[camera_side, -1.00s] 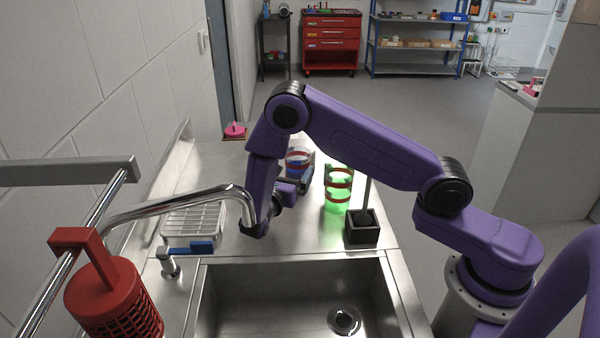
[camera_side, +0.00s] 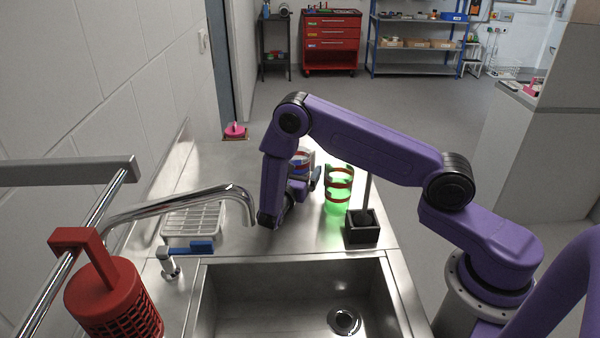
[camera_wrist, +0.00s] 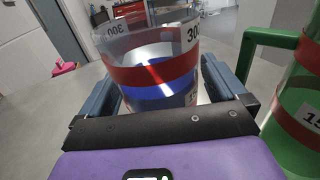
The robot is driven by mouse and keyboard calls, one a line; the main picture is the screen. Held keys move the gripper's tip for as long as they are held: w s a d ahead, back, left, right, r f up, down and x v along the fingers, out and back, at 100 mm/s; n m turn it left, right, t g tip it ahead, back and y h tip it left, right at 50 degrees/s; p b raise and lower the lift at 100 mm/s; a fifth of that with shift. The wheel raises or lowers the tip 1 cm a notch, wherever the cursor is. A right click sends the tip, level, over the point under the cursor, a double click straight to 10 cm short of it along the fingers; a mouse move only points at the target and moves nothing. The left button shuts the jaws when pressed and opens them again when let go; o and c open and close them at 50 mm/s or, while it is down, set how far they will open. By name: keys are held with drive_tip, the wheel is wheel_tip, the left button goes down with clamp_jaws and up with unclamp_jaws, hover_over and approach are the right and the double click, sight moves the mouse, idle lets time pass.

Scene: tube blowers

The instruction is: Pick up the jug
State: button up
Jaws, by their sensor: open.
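A clear jug with a red band, blue inside and "300" marks (camera_wrist: 150,75) stands on the steel counter. In the side view its upper part (camera_side: 306,157) shows behind my arm; the rest is hidden. My gripper (camera_wrist: 162,78) is open, with one finger on each side of this jug in the wrist view. Whether the fingers touch it I cannot tell. In the side view my gripper (camera_side: 305,183) is partly hidden by my wrist. A green jug with red bands (camera_side: 338,190) stands just to the right; its green handle (camera_wrist: 262,40) shows close to my right finger.
A dark square holder (camera_side: 362,230) with a rod stands right of my gripper. The sink (camera_side: 290,285), curved tap (camera_side: 180,203) and white rack (camera_side: 192,222) are nearer the camera. A red basket (camera_side: 112,295) is at front left. A pink object (camera_side: 235,130) sits at the back.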

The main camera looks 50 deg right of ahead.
drive_tip(key=c, duration=1.4)
drive_tip(key=shift+r, duration=0.15)
wheel_tip(320, 180, up, 10)
